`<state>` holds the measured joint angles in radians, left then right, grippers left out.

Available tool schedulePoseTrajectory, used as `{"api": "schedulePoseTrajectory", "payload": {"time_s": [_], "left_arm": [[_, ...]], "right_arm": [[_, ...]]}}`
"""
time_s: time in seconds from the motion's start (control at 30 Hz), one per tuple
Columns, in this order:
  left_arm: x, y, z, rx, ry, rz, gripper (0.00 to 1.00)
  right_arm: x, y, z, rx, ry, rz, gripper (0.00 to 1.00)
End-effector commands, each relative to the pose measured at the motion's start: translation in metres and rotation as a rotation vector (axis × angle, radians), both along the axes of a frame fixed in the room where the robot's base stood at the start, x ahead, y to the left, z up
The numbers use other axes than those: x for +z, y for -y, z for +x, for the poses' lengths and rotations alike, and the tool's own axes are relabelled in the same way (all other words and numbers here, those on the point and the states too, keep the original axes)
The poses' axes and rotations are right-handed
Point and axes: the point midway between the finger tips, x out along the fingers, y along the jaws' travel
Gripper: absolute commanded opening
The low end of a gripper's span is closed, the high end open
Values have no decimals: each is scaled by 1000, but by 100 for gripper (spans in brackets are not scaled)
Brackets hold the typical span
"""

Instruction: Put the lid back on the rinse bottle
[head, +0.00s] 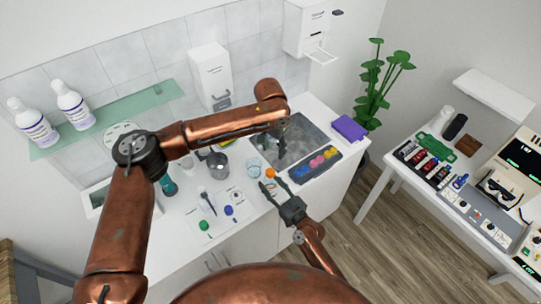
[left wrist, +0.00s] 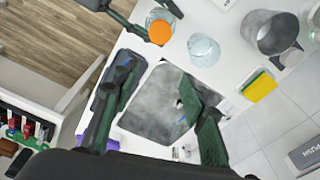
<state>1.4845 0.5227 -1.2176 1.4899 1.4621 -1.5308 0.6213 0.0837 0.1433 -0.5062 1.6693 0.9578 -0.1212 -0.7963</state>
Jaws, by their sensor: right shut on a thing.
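A clear vessel (head: 268,187) with an orange lid (head: 270,173) at its upper end is between the fingers of my right gripper (head: 270,181). In the left wrist view the orange lid (left wrist: 160,32) overlaps the vessel's edge; I cannot tell whether it is seated. My right gripper is shut on the vessel. My left gripper (head: 283,145) hangs above the sink; its fingers are apart and empty in the left wrist view (left wrist: 157,78). A green cap (head: 204,225) and a blue cap (head: 228,210) lie on the counter. I cannot tell for sure which vessel is the rinse bottle.
A clear beaker (head: 253,167) stands beside the held vessel. The sink (head: 308,133) is behind it, with a dark tray (head: 315,165) of coloured items at its front. A grey metal pitcher (head: 217,165) and a teal bottle (head: 168,186) stand left. A yellow sponge (left wrist: 260,87) lies by the wall.

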Motion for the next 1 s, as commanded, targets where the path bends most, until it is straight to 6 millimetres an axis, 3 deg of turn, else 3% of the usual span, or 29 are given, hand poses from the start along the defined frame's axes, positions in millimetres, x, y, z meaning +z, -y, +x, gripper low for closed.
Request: {"api": "schedulePoseTrajectory", "payload": {"time_s": [0.1, 0.2, 0.63, 1.0], "left_arm": [[-4, -7, -20, 55, -70, 29, 40], [-5, -10, -27, 77, -98, 42, 40], [-10, -11, -29, 81, -102, 44, 40], [-61, -11, -28, 82, -102, 44, 40]], "right_arm": [[0, 0, 0, 0, -1, -1, 0], [0, 0, 0, 0, -1, -1, 0], [0, 0, 0, 0, -1, -1, 0], [0, 0, 0, 0, -1, -1, 0]]}}
